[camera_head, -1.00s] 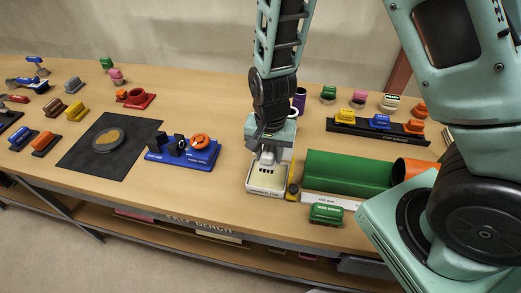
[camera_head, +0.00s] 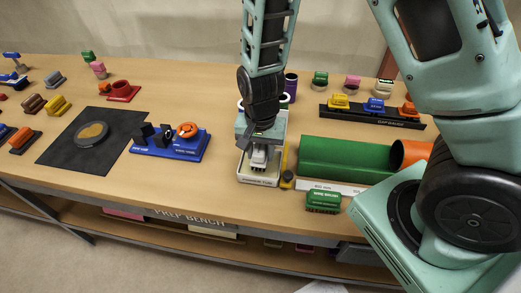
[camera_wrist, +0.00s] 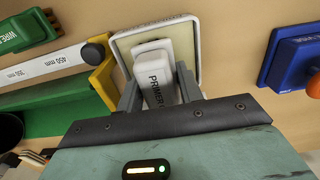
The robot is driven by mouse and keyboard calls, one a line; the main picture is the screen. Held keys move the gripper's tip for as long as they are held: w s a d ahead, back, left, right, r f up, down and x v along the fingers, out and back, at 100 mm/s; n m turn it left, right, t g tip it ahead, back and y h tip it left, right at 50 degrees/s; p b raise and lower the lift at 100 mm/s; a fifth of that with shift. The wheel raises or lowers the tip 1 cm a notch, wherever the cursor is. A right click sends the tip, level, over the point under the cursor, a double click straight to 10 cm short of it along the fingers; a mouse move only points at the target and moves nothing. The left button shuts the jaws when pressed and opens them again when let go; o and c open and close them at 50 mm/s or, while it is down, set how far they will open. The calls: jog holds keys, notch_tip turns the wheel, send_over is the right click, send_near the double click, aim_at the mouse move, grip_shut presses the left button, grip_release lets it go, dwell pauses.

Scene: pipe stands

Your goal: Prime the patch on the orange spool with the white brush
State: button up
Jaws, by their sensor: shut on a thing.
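The white brush (camera_wrist: 158,78), marked PRIMER, is between the fingers of my gripper (camera_wrist: 160,95) in the wrist view. My gripper (camera_head: 259,152) is shut on it, pointing down over the pale, light-rimmed tub (camera_head: 262,180) in the head view. The brush's lower end is in or just over the tub; I cannot tell whether it touches the bottom. An orange cylinder (camera_head: 411,151), likely the orange spool, lies at the right end of the green trough, partly hidden by my arm. No patch on it is visible.
The green trough (camera_head: 345,157) lies just right of the tub, with a green wire brush (camera_head: 323,201) in front. A blue stand (camera_head: 172,146) is to the left. A black rack (camera_head: 370,117) holds coloured brushes behind. A dark mat (camera_head: 65,146) lies further left.

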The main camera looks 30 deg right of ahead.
jog(key=shift+f+b, duration=0.65)
jog(key=shift+f, duration=0.25)
dwell(0.5)
jog(key=o, duration=1)
jog(key=shift+c, duration=0.2)
jog(key=c, duration=0.4)
jog(key=shift+o, duration=0.2)
jog(key=shift+r+p, duration=0.5)
jog(key=shift+p, duration=0.05)
jog(key=c, duration=0.7)
jog(key=shift+c, duration=0.5)
jog(key=shift+r, duration=0.1)
